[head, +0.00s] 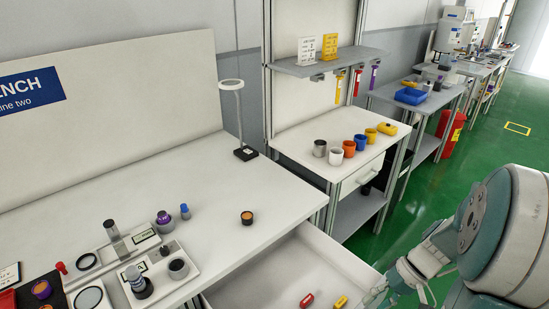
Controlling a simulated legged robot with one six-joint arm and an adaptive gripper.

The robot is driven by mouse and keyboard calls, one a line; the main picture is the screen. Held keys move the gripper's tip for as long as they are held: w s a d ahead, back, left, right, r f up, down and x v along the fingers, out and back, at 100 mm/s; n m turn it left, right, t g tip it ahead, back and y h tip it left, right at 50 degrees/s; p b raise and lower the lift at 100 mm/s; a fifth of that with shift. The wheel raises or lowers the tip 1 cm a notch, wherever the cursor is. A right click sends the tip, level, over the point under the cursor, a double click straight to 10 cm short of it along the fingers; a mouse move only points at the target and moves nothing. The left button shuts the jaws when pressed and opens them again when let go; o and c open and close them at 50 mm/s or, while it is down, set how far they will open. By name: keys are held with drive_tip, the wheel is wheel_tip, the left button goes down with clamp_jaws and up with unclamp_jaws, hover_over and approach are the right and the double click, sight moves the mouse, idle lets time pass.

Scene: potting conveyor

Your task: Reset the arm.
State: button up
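My arm, teal and pale grey, comes in at the lower right of the head view. Its gripper (398,284) is at the bottom edge, just right of the open drawer (262,272). The gripper is partly cut off and seen at an angle, so I cannot tell whether its fingers are open or shut, or whether they hold anything. In the drawer lie a small red item (307,300) and a small yellow item (341,302).
The white bench (200,240) holds a ring lamp (245,153), a small dark pot (247,218) and trays of parts at lower left.

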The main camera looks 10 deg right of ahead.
drive_tip(key=s+a+r+n+t+h, duration=0.2)
drive_tip(key=a+r+t+h, duration=0.4)
drive_tip(key=a+r, duration=0.8)
wheel_tip(320, 180, up, 2)
drive_tip(key=shift+r+n+h, duration=0.2)
drive_tip(key=shift+n+h, duration=0.2)
drive_tip(key=shift+h, duration=0.1)
